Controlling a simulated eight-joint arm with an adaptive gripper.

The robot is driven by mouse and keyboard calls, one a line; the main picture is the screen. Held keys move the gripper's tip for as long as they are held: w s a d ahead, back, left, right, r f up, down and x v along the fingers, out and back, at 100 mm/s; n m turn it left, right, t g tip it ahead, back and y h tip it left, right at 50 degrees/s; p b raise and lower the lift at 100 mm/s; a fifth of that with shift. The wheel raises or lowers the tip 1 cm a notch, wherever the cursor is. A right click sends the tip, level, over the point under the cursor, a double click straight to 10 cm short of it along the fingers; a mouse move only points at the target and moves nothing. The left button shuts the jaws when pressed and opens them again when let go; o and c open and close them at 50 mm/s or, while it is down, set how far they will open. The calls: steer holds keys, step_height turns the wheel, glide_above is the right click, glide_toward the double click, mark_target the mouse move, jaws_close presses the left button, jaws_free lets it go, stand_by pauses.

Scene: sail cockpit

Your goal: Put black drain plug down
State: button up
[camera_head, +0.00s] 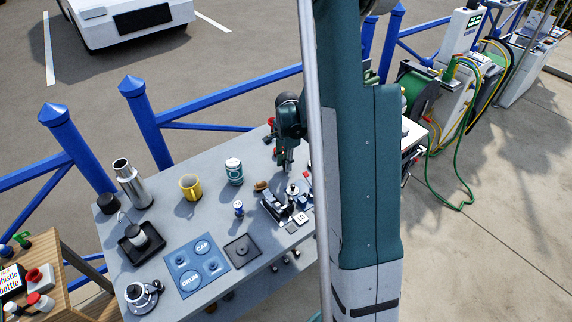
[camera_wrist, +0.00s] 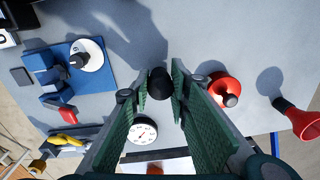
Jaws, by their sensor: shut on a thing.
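My gripper (camera_wrist: 160,90) is shut on the black drain plug (camera_wrist: 159,84), a dark rounded piece between the fingertips in the wrist view. In the head view my gripper (camera_head: 287,163) is over the far right part of the grey table (camera_head: 215,215), and the plug cannot be made out there. The wrist view looks down on the tabletop, and I cannot tell whether the plug touches it. A blue mat (camera_head: 188,283) marked DRUM and CAP and a dark square pad (camera_head: 241,250) lie at the table's front.
A red round piece (camera_wrist: 224,88) and a white dial (camera_wrist: 142,130) are close to my fingers.

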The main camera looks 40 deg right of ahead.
steer(key=shift+f, duration=0.25)
steer(key=shift+f, duration=0.15)
steer(key=o, duration=0.8)
steer(key=shift+s+r, duration=0.15)
steer(key=shift+r, duration=2.95)
steer(key=shift+s+r, duration=0.1)
steer(key=shift+r, duration=2.95)
steer(key=shift+a, duration=0.1)
